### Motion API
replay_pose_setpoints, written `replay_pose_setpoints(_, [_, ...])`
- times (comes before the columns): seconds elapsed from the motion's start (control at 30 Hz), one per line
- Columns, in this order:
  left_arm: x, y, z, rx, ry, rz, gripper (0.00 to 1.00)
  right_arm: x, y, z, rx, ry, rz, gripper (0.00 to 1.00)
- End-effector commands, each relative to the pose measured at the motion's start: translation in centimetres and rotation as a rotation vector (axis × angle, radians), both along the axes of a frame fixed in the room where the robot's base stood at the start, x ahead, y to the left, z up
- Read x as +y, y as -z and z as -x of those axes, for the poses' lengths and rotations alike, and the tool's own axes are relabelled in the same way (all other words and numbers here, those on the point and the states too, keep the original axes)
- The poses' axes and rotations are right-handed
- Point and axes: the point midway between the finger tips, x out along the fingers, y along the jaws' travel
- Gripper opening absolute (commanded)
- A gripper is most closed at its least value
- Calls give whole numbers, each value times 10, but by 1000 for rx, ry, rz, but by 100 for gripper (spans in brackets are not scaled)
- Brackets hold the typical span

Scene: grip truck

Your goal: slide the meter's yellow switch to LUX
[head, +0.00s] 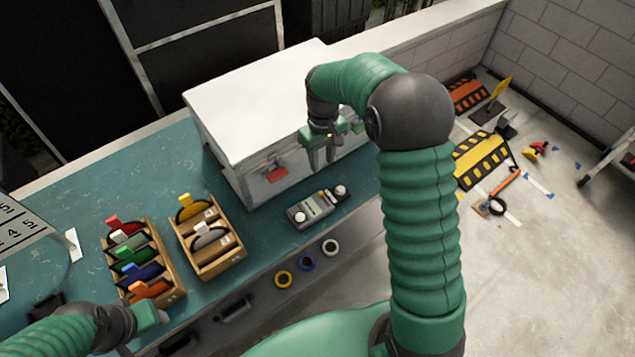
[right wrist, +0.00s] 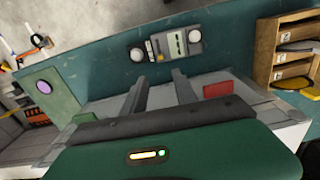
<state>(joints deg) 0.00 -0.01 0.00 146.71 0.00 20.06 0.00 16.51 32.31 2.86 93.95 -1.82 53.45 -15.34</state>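The meter (head: 313,209) is a grey handheld unit lying on the teal bench in front of the white box; it also shows in the right wrist view (right wrist: 172,44). It has a pale round part at each end. A small yellow mark, seemingly the switch (right wrist: 149,49), shows on it; its setting and lettering are too small to read. My right gripper (head: 322,167) points down, fingers apart and empty, above and behind the meter; its fingers also show in the right wrist view (right wrist: 159,76). My left gripper (head: 145,318) is low at the left, its fingers unclear.
The white box (head: 250,95) with a red latch (head: 277,174) stands close behind the meter. Two wooden racks (head: 172,291) (head: 236,257) with coloured items stand to its left. Several coloured rings (head: 283,279) sit on the bench front. Bench around the meter's left side is clear.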

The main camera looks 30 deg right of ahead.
Motion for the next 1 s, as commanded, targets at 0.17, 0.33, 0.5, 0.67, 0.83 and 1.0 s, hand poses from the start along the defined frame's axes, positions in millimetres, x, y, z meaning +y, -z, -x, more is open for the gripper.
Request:
replay_pose_setpoints(0.17, [0,-7,0,0,0,0,42,1,50,-3,12,0,-4,35])
replay_pose_setpoints(0.33, [0,-12,0,-1,0,0,42,1,94,-3,11,0,-3,35])
replay_pose_setpoints(0.5, [0,-17,0,-1,0,0,42,1,128,-3,7,0,-2,35])
replay_pose_setpoints(0.67, [0,-18,0,-1,0,0,42,1,144,-3,3,0,-2,35])
replay_pose_setpoints(0.83, [0,-18,0,0,0,0,42,1,146,-4,4,0,-1,35])
replay_pose_setpoints(1.0, [0,-17,0,-1,0,0,42,1,146,-4,4,0,-2,24])
